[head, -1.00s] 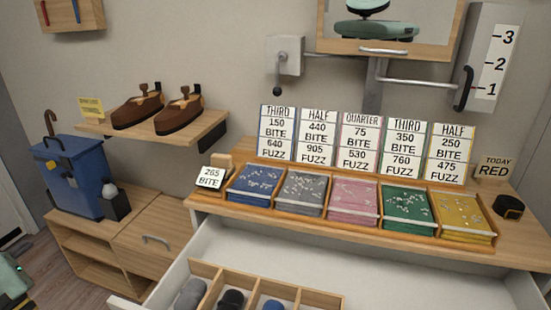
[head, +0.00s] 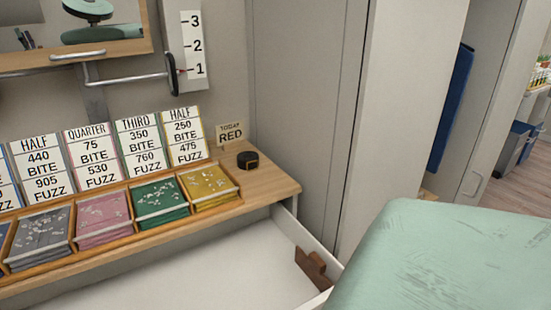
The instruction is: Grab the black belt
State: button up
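A small coiled black item (head: 248,160), which looks like the rolled black belt, lies on the right end of the wooden desk top (head: 275,184).
Trays of coloured packets, such as the yellow one (head: 208,184), fill the desk left of the belt. An open white drawer (head: 240,265) juts out below. A tall pale cabinet (head: 298,100) stands right. A pale green surface close to the camera blocks the lower right.

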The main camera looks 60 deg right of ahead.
aim_at(248, 161)
jog(key=k+l+z, duration=0.3)
jog(key=l+z, duration=0.15)
jog(key=l, duration=0.15)
jog(key=k+l+z, duration=0.2)
jog(key=l, duration=0.15)
jog(key=l+z, duration=0.2)
jog(key=l, duration=0.15)
